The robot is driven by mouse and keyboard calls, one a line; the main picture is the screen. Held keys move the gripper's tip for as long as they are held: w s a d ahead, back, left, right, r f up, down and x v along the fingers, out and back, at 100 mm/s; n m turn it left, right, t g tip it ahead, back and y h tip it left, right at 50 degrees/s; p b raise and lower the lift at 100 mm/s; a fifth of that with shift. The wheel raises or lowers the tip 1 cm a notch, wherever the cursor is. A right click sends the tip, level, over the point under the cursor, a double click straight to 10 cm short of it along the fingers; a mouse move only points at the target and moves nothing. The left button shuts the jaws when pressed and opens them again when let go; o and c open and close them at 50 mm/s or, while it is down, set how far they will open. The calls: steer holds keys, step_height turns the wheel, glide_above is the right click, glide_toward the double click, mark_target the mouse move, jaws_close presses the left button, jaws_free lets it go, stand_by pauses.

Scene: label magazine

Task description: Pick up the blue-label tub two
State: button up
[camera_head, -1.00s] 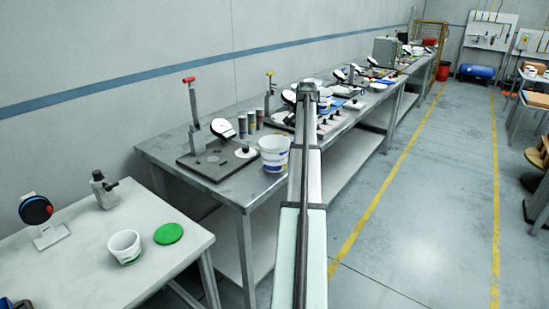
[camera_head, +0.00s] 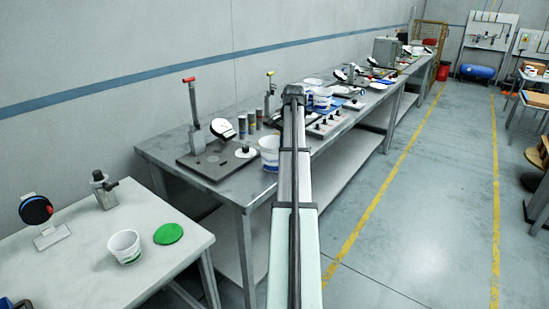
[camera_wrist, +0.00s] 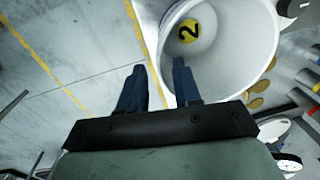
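In the wrist view a white tub (camera_wrist: 235,50) fills the top, seen from above, with a yellow disc marked 2 on its inside bottom. My gripper (camera_wrist: 159,66) is open, its two dark blue fingers apart with nothing visibly clamped. The right fingertip overlaps the tub's opening and the left one lies outside its rim; contact cannot be told. In the head view a white tub with blue print (camera_head: 269,153) stands at the front edge of the metal table, partly hidden by my arm. My fingers are hidden there. I cannot tell for certain whether both views show the same tub.
A green-label tub (camera_head: 125,248) and green disc (camera_head: 168,234) are on the near white table (camera_head: 75,285). A dark base with a red-handled press (camera_head: 194,115) and several cylinders (camera_head: 251,121) stand on the metal table (camera_head: 235,190). The floor aisle right is clear.

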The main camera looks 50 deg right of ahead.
steer(key=shift+w+f, duration=0.2)
steer(key=shift+f, duration=1.3)
steer(key=shift+w+f, duration=0.15)
steer(key=shift+f, duration=1.35)
steer(key=shift+c, duration=0.4)
jaws_close()
